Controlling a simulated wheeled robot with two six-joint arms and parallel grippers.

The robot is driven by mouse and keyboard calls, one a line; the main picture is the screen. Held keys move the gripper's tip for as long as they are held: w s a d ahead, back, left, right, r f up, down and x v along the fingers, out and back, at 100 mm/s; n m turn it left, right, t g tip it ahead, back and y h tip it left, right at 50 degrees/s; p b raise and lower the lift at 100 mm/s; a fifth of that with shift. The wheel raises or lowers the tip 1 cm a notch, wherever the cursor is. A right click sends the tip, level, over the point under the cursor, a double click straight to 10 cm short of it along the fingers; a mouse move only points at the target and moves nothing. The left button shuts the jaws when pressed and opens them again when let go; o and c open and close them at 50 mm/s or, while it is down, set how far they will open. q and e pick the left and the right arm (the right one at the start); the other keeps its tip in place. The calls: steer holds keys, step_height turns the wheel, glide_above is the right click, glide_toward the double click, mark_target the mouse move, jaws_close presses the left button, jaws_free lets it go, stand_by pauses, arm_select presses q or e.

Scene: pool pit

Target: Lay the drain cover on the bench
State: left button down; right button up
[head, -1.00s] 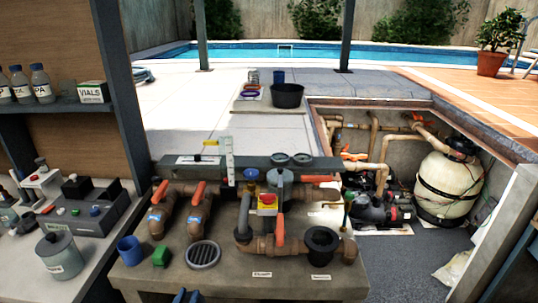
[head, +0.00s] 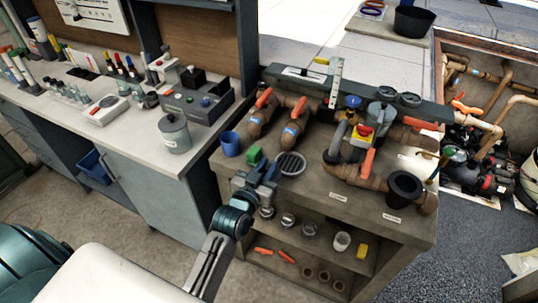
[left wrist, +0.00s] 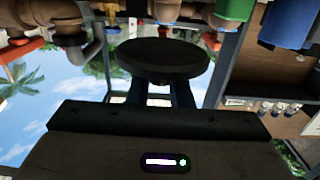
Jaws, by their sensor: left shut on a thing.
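The drain cover (head: 291,163) is a round grey grille with dark slots. It shows at the bench (head: 300,190), beside the elbowed pipes. My left gripper (head: 273,173) reaches in from the front edge and is shut on the near side of the cover. In the left wrist view the cover is a dark disc (left wrist: 163,58) at the fingertips (left wrist: 160,88), seen in shadow. I cannot tell whether the cover touches the bench top or is slightly raised. My right gripper is not in view.
A green block (head: 254,154) and a blue cup (head: 230,144) stand left of the cover. Pipes with orange handles (head: 265,98) rise behind it. A black socket (head: 404,188) is to the right. The shelf below holds jars and a yellow block (head: 361,251).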

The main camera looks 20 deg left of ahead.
arm_select(q)
steer(key=w+a, duration=0.1)
steer(key=w, duration=0.1)
steer(key=w+a+b, duration=0.1)
steer(key=w, duration=0.1)
steer(key=w+f+b, duration=0.1)
steer(key=w, duration=0.2)
steer(key=shift+w+a, duration=0.1)
steer(key=shift+a, duration=0.3)
step_height(320, 180, down, 4)
steer(key=b, duration=0.4)
steer(key=shift+r, duration=0.35)
steer(key=shift+f, duration=0.6)
steer(key=c, duration=1.3)
jaws_free()
steer(key=shift+r, duration=0.1)
